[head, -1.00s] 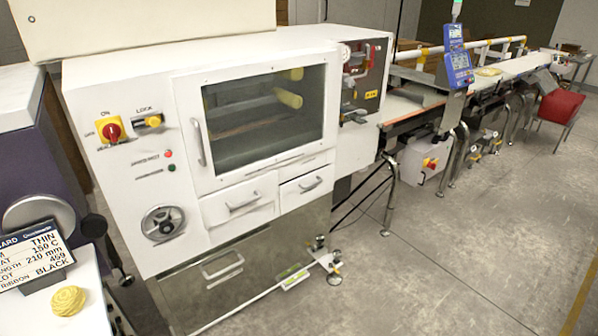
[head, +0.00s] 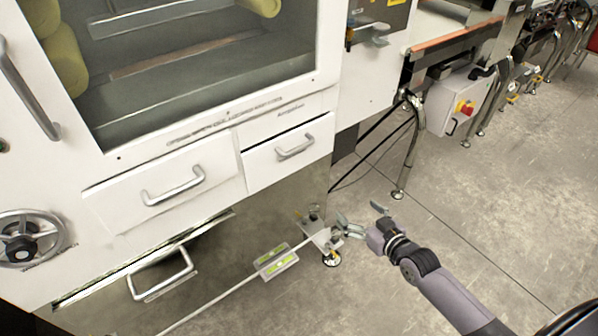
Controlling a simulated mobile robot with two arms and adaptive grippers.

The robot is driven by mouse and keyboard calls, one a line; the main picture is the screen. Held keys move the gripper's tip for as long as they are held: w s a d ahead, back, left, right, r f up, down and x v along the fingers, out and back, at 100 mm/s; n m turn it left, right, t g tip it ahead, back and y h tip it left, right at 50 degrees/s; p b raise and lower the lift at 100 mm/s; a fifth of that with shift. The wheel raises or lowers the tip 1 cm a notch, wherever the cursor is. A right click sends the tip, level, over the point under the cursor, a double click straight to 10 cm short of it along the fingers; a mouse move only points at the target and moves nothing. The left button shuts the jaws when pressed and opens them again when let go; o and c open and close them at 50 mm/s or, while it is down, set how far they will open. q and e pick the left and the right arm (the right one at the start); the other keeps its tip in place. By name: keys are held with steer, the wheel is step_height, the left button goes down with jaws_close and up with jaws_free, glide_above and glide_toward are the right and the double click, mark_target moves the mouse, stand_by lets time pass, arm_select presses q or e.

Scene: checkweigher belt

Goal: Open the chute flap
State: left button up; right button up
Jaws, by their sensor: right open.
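The steel lower panel with a bar handle (head: 162,276), which I take to be the chute flap, is low on the white machine, at the lower left of the head view. A dark line runs along its top edge; I cannot tell whether it stands slightly open. My right gripper (head: 364,217) is open and empty, its fingers spread over the floor to the right of the machine's lower corner. It is well to the right of the handle and apart from it. My left gripper is not in view.
Two white drawers (head: 172,193) (head: 291,151) with handles sit below the glass window (head: 210,70). A handwheel (head: 27,240) is at the far left. A levelling foot (head: 331,259) stands close to my right gripper. A conveyor leg (head: 412,150) rises behind it.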

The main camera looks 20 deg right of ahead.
steer(key=o, duration=0.3)
steer(key=a+r+t+y+b, duration=0.1)
steer(key=r, duration=0.2)
steer(key=a+r+n+t+y+b, duration=0.1)
steer(key=a+r, duration=0.1)
steer(key=r, duration=0.2)
steer(key=a+r+y+b, duration=0.1)
steer(key=a+r+b, duration=0.1)
steer(key=r, duration=0.2)
steer(key=shift+w+a+n+t+y, duration=0.1)
steer(key=shift+w+n+t+y, duration=0.2)
steer(key=shift+n+t, duration=0.1)
steer(key=b, duration=0.1)
glide_toward(300, 146)
steer(key=x, duration=0.9)
steer(key=shift+w+a+f, duration=0.2)
steer(key=shift+w+f, duration=0.2)
steer(key=shift+w, duration=0.1)
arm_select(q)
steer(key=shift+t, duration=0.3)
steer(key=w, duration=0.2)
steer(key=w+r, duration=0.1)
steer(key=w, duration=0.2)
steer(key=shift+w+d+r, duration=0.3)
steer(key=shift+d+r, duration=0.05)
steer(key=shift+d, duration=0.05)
arm_select(e)
steer(key=shift+c, duration=0.4)
steer(key=shift+d, duration=0.1)
steer(key=c, duration=1.3)
